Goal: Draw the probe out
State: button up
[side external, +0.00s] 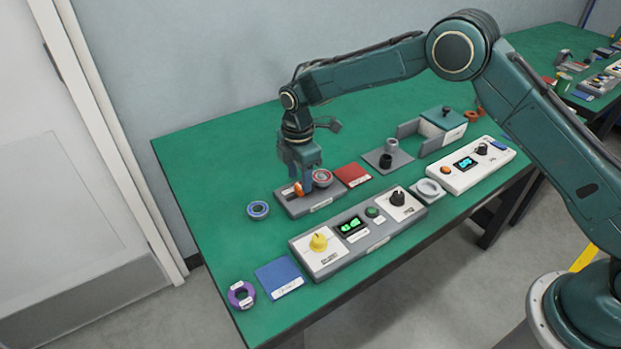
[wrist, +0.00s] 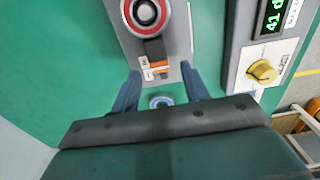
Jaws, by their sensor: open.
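What looks like the probe, a small piece with an orange band and a white tag (wrist: 158,66), lies on a grey block (wrist: 172,42), in line with a red-rimmed round fitting (wrist: 145,14). In the side view the orange piece (side external: 298,190) shows at the left part of the grey block (side external: 322,204), partly hidden by my gripper. My gripper (wrist: 161,69) is open, with one finger on each side of the orange-banded piece. The fingers look apart from it in the wrist view. How far the probe sits inside the fitting (side external: 322,177) cannot be told.
A blue ring (side external: 258,210) lies left of the block. A red card (side external: 352,175) is to its right. A grey control panel with a yellow knob (side external: 318,241) stands in front. A blue card (side external: 279,278) and purple ring (side external: 241,295) lie at the front left. The back left is clear.

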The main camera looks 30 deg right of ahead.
jog(key=shift+f, duration=1.4)
